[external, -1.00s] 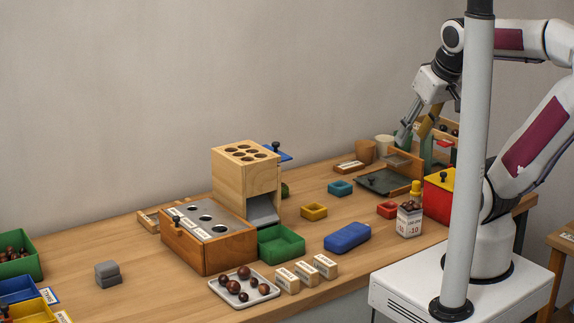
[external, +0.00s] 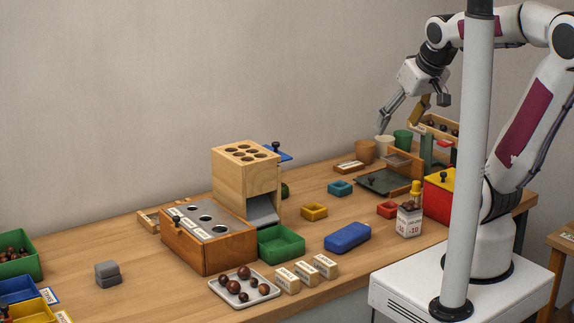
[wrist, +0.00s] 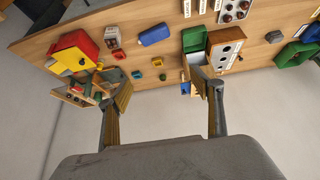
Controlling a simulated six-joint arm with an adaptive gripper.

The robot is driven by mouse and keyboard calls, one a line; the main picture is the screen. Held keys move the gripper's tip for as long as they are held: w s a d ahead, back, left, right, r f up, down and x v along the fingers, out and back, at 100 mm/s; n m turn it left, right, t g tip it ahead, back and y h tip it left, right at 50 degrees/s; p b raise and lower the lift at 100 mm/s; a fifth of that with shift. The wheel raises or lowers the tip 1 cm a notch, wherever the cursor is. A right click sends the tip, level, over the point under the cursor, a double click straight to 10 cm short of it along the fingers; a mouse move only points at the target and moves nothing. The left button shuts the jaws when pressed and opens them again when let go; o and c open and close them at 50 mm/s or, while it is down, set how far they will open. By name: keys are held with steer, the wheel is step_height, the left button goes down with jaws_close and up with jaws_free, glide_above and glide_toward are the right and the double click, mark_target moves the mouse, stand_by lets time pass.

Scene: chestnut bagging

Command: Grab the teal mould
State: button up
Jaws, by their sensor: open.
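The teal mould (external: 340,188) is a small, shallow square block with a hollow top. It lies on the wooden table, right of the wooden tower and behind the yellow mould (external: 314,212). It also shows small near the middle of the wrist view (wrist: 137,75), between the finger lines. My gripper (external: 398,126) is open and empty, high above the back right of the table. It is up and to the right of the teal mould, well apart from it. Both fingers (wrist: 162,82) show spread in the wrist view.
A red mould (external: 387,210) and a blue box (external: 347,237) lie nearer the front. The wooden tower (external: 232,187) stands to the left.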

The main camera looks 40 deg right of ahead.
steer(key=w+d+f+t, duration=0.1)
steer(key=w+d+f, duration=0.2)
steer(key=w, duration=0.6)
steer(key=w+d+f+m+t+h, duration=0.1)
steer(key=w+d+f, duration=0.25)
steer(key=w, duration=0.55)
steer(key=w+d+f+t, duration=0.1)
steer(key=w+d+f, duration=0.25)
steer(key=w, duration=0.65)
steer(key=w+d+f+t, duration=0.2)
steer(key=w+d+f, duration=0.3)
steer(key=w+f, duration=0.3)
steer(key=t+h, duration=0.1)
glide_toward(341, 185)
steer(key=shift+w+r+m, duration=0.25)
steer(key=shift+w+m, duration=0.15)
steer(key=shift+w, duration=0.2)
steer(key=shift+d+f, duration=0.15)
steer(key=shift+f, duration=0.45)
steer(key=shift+w, duration=0.1)
steer(key=shift+x, duration=1.15)
steer(key=shift+w+f, duration=0.1)
steer(key=shift+w, duration=0.05)
steer(key=shift+x, duration=2.45)
